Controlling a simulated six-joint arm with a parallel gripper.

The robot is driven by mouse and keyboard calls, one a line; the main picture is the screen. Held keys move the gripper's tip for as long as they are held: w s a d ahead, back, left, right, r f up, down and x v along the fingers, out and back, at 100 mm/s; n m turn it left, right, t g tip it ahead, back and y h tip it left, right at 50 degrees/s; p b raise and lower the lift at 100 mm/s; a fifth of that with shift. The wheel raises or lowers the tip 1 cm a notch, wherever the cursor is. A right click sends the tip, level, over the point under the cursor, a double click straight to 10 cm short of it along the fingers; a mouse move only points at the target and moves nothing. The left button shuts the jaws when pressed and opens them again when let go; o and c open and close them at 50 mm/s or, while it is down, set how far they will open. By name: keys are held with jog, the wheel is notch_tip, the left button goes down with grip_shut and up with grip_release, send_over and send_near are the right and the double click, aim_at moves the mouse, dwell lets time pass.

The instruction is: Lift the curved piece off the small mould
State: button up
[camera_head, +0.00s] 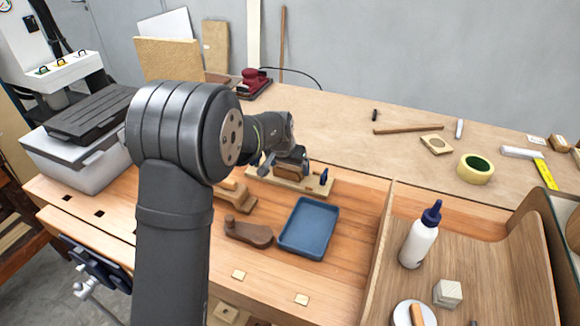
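The small mould is a light wooden base (316,189) on the bench, behind the blue tray, with a small dark blue part standing at its right end. A brown block-like piece (287,173) shows on it below my gripper. I cannot tell whether this brown part is the curved piece or the mould's form. My gripper (287,163) is low over the mould, right at the brown part. Its fingers are small and partly hidden by the wrist, so I cannot tell whether it grips anything.
An empty blue tray (309,228) lies in front of the mould. Wooden blocks (232,196) and a brown wooden tool (248,232) lie left of it. A white glue bottle (420,238) stands at right, beyond an upright wooden edge (378,250). A tape roll (475,168) lies behind.

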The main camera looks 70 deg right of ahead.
jog(key=shift+c, duration=0.7)
